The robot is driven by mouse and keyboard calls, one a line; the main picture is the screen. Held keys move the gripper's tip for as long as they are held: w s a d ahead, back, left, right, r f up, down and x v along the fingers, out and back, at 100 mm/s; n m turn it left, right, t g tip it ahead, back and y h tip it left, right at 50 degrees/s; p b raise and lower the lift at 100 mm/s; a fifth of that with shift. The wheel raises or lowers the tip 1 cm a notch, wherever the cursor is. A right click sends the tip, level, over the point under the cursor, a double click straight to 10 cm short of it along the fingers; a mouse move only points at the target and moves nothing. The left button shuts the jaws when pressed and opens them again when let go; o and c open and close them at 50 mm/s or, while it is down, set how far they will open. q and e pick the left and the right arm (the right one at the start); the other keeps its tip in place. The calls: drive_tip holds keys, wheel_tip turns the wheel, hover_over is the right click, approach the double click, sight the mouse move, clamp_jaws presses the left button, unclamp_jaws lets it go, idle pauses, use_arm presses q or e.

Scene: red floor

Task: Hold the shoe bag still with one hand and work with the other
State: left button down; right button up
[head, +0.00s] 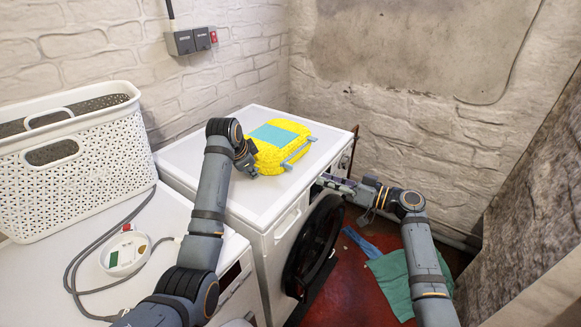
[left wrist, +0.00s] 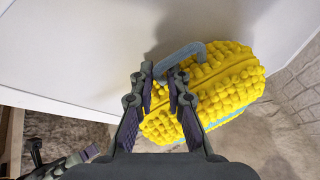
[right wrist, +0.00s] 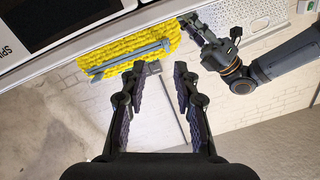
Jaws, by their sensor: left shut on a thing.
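The shoe bag (head: 281,147) is yellow and nubbly with a teal panel on top. It lies on the white washing machine (head: 262,205), and a grey-blue bar or strap (head: 298,152) runs along its near right side. My right gripper (head: 327,183) is off the machine's right front edge, apart from the bag. In the right wrist view its fingers (right wrist: 157,70) are open and empty, facing the bag (right wrist: 130,58) and its strap.
Green cloth (head: 395,280) lies on the red floor. Brick walls close the back.

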sight(287, 166)
drive_tip(key=w+a+n, duration=0.1)
drive_tip(key=a, duration=0.2)
drive_tip(key=w+a+r+n+t, duration=0.1)
drive_tip(key=a, duration=0.3)
drive_tip(key=w+a+n, duration=0.1)
drive_tip(key=w+a, duration=0.1)
drive_tip(key=a, duration=0.1)
drive_tip(key=shift+a+r+t, duration=0.2)
drive_tip(key=shift+t, duration=0.1)
drive_tip(key=shift+c, duration=0.3)
clamp_jaws()
